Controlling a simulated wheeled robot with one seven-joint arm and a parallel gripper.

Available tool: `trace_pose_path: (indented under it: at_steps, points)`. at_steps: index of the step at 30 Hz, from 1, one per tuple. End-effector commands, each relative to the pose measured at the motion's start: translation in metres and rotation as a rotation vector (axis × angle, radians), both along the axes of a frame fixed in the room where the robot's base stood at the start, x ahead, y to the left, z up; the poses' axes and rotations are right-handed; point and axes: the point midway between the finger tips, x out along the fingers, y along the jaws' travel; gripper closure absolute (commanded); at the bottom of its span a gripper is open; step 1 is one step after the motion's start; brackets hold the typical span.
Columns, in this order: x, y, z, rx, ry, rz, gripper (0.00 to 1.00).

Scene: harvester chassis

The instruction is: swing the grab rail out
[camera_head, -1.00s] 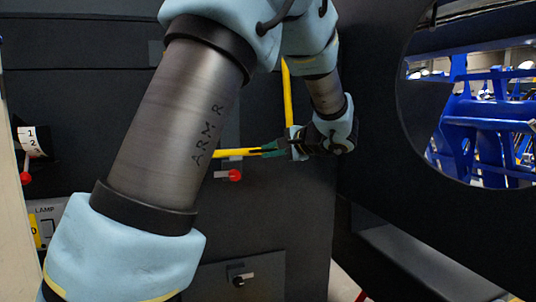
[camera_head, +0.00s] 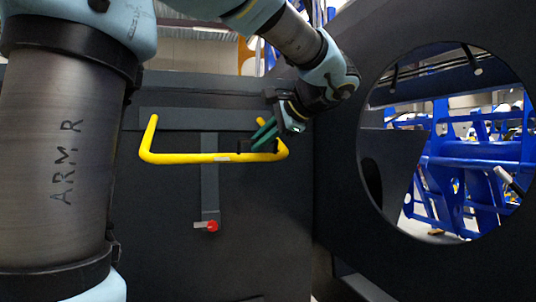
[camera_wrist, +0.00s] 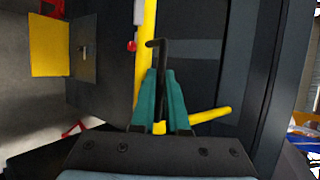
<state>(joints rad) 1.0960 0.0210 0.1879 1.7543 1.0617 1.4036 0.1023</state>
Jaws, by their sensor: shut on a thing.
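The yellow grab rail (camera_head: 190,158) is a U-shaped bar on a dark panel in the head view. Its long front bar runs roughly level, with both side arms reaching back to the panel. My gripper (camera_head: 262,138) has its green fingers shut on the rail near its right corner, beside a dark section. In the wrist view, the fingers (camera_wrist: 163,105) close around the rail, part of which they hide. The long yellow bar (camera_wrist: 147,45) runs up from them and a shorter yellow piece (camera_wrist: 210,115) goes right. A dark hooked piece (camera_wrist: 160,65) shows between them.
A red knob (camera_head: 212,225) with a grey lever sits below the rail on the dark panel (camera_head: 265,220). To the right, a dark wall (camera_head: 345,190) has a large round opening with blue framework (camera_head: 460,150) beyond. Open room lies in front of the panel below the rail.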

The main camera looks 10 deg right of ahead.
Motion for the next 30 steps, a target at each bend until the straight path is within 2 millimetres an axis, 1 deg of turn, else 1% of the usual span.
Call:
trace_pose_path:
  at_steps: [1,3,6,12,16,21,30]
  points:
    - [-0.001,0.005,0.027,-0.014,0.032,0.003,1.0]
    - [-0.004,0.007,0.044,-0.022,0.095,0.003,1.0]
    - [-0.005,0.009,0.061,-0.03,0.171,0.002,1.0]
    - [-0.005,0.009,0.088,-0.043,0.282,0.001,1.0]
    - [-0.004,0.009,0.102,-0.047,0.334,0.002,1.0]
    - [-0.003,0.009,0.113,-0.052,0.38,0.001,1.0]
    - [-0.002,0.01,0.12,-0.053,0.406,0.002,1.0]
